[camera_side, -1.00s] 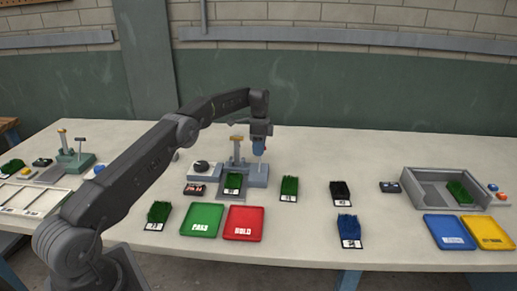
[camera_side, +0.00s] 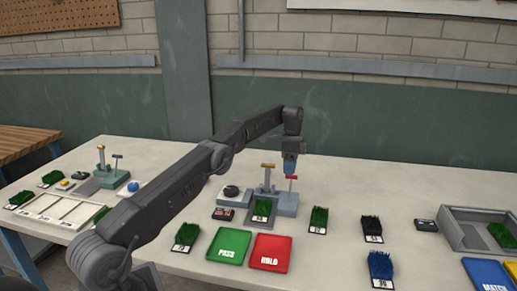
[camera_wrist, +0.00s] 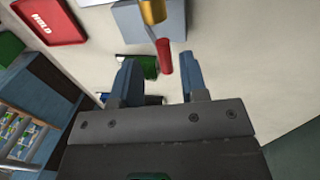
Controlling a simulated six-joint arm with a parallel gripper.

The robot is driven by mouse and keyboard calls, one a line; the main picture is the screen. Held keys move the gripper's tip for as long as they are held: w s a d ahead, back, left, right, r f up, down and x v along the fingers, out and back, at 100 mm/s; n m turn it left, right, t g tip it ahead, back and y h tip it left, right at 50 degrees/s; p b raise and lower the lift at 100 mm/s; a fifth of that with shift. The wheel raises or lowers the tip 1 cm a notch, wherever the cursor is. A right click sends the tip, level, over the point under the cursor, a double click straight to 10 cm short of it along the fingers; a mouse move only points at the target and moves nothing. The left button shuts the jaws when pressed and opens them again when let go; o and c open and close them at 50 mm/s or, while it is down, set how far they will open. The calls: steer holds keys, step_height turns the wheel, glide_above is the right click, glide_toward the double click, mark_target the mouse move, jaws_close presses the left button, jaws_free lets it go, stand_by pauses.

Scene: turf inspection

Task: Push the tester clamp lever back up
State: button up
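The turf tester (camera_side: 287,206) is a grey fixture with a green turf sample (camera_side: 262,208) in its front slot. A gold-topped post (camera_side: 268,167) rises at its back. Its red-topped lever (camera_side: 291,178) stands at the right block, just under my gripper (camera_side: 290,170). In the wrist view the red lever handle (camera_wrist: 165,57) shows between and slightly ahead of the two blue fingers of my gripper (camera_wrist: 157,63), with a gap on both sides. The fingers are open. I cannot tell the lever's exact angle.
The green PASS tray (camera_side: 228,246) and red HOLD tray (camera_side: 270,254) lie in front of the tester. A dial device (camera_side: 232,193) stands to its left. A second, green tester (camera_side: 112,178) is farther left. Turf samples and a grey bin (camera_side: 470,232) are to the right.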

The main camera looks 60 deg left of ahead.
steer(key=s+a+r, duration=0.6)
steer(key=s+a, duration=0.1)
steer(key=s, duration=0.1)
steer(key=shift+s+a+r, duration=0.35)
steer(key=shift+a+r, duration=0.05)
steer(key=s+d+r+n+t+y, duration=0.1)
steer(key=s+d+r+n, duration=0.1)
steer(key=s+d+r, duration=0.35)
steer(key=s+d+r+n+t, duration=0.1)
steer(key=s+d+r, duration=0.15)
steer(key=d, duration=0.55)
steer(key=s+d+r+n+t+y, duration=0.1)
steer(key=s+d+r+n, duration=0.1)
steer(key=s+d+r, duration=0.3)
steer(key=s+d+f+n+t, duration=0.2)
steer(key=s+d+f, duration=0.1)
steer(key=s+d, duration=0.3)
steer(key=s+d+f+n+t, duration=0.2)
steer(key=s+d, duration=0.3)
steer(key=s, duration=0.4)
steer(key=shift+s+d+f, duration=0.4)
steer(key=shift+f, duration=0.5)
